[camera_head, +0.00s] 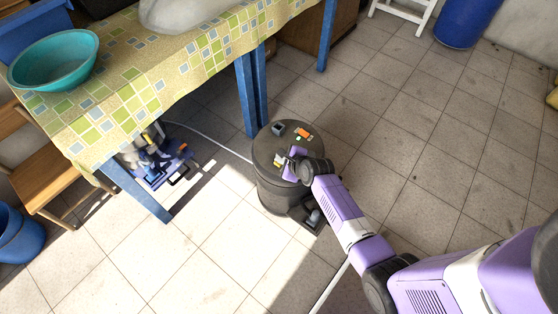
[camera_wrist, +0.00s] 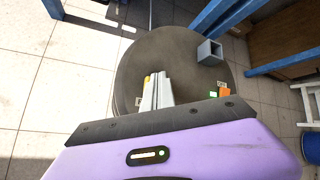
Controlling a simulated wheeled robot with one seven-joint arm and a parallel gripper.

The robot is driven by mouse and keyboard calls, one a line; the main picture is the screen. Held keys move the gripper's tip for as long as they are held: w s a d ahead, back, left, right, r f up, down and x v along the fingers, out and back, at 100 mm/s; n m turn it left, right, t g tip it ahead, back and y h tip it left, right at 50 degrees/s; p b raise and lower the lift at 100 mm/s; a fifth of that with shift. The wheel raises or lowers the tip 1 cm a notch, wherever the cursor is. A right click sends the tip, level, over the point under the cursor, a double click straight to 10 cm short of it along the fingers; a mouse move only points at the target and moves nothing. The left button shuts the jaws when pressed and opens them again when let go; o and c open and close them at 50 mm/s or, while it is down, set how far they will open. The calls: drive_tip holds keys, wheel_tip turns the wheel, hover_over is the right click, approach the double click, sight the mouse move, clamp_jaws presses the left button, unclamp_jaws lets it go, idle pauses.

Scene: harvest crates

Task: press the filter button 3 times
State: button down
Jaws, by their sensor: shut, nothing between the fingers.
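A dark round drum (camera_head: 262,187), which looks like the filter, stands on the tiled floor; its flat lid (camera_wrist: 182,38) fills the middle of the wrist view. On the lid sit an orange block (camera_head: 305,132), a small green light (camera_wrist: 213,94) and a grey square box (camera_head: 278,128). The orange block also shows in the wrist view (camera_wrist: 225,92). A small yellow part (camera_wrist: 147,79) shows beside my fingertips. I cannot tell which part is the button. My gripper (camera_head: 283,162) is shut and empty over the lid; its fingers (camera_wrist: 160,77) point at it. Contact cannot be told.
A table with a checkered cloth (camera_head: 190,55) stands at the left on blue legs (camera_head: 245,95); a teal bowl (camera_head: 52,62) is on it. Blue equipment (camera_head: 160,165) lies beneath. A pale hose (camera_head: 205,137) runs to the drum. Floor at the right is clear.

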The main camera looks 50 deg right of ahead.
drive_tip(key=shift+r, duration=0.1)
idle(0.3)
drive_tip(key=shift+r+p, duration=0.8)
drive_tip(key=shift+p, duration=0.3)
wheel_tip(320, 180, up, 5)
drive_tip(key=p, duration=0.5)
idle(2.1)
